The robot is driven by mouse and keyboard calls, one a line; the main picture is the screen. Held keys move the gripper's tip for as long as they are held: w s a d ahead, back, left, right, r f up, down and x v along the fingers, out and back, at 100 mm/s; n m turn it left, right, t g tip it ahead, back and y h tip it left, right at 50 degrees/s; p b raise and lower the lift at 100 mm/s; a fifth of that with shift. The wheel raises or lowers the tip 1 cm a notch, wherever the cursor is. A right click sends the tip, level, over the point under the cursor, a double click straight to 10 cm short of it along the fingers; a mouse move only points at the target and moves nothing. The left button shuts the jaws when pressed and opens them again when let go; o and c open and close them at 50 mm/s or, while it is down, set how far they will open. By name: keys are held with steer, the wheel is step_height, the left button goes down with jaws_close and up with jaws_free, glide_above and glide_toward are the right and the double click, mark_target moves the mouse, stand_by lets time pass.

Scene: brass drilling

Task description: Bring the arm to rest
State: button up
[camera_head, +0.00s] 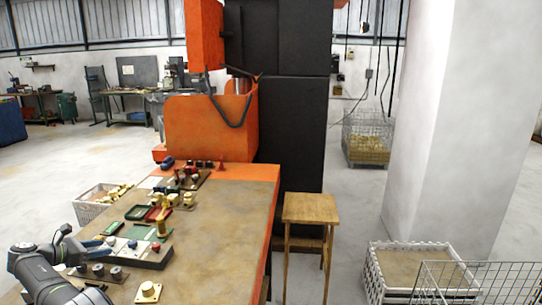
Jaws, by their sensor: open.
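My arm reaches in at the lower left, over the near left end of the workbench (225,240). My gripper (106,249) is at its end, pointing right, small in the picture and partly merged with the dark fixture behind it. Its jaws are open, and I see nothing held between them. A dark control box (150,256) with small buttons is just to the right of the gripper. I cannot tell whether they touch.
A brass part on a pale plate (148,292) lies near the front. Green (139,212) and red (158,214) trays and brass pieces stand farther back. A white basket (88,207) is left of the bench, an orange machine (205,130) behind, a wooden stool (311,208) right. The bench's right side is clear.

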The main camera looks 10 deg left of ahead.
mark_target(130, 243)
steer(key=x, duration=1)
steer(key=shift+w+d+f, duration=0.1)
steer(key=shift+w, duration=0.05)
steer(key=shift+s+n+y, duration=0.2)
steer(key=shift+n+y, duration=0.1)
steer(key=shift+d+n+t+y, duration=0.1)
steer(key=shift+n+t+y, duration=0.4)
steer(key=shift+n+y, duration=0.55)
steer(key=shift+d+n+t+y, duration=0.1)
steer(key=shift+n+t+y, duration=0.05)
steer(key=shift+n+y, duration=0.55)
steer(key=shift+d+n+t+y, duration=0.15)
steer(key=shift+n+y, duration=0.3)
steer(key=shift+y, duration=0.3)
steer(key=n+y, duration=0.1)
steer(key=y, duration=0.1)
steer(key=n+y, duration=0.1)
steer(key=n, duration=0.1)
steer(key=shift+d+y, duration=0.3)
steer(key=shift+y, duration=0.1)
steer(key=shift+d+n+g+y, duration=0.1)
steer(key=shift+n+g+y, duration=0.3)
steer(key=shift+n+y, duration=0.5)
steer(key=shift+d+n+g+y, duration=0.15)
steer(key=shift+n+g+y, duration=0.25)
steer(key=shift+n+y, duration=0.5)
steer(key=shift+s+d, duration=0.15)
steer(key=shift+s, duration=0.05)
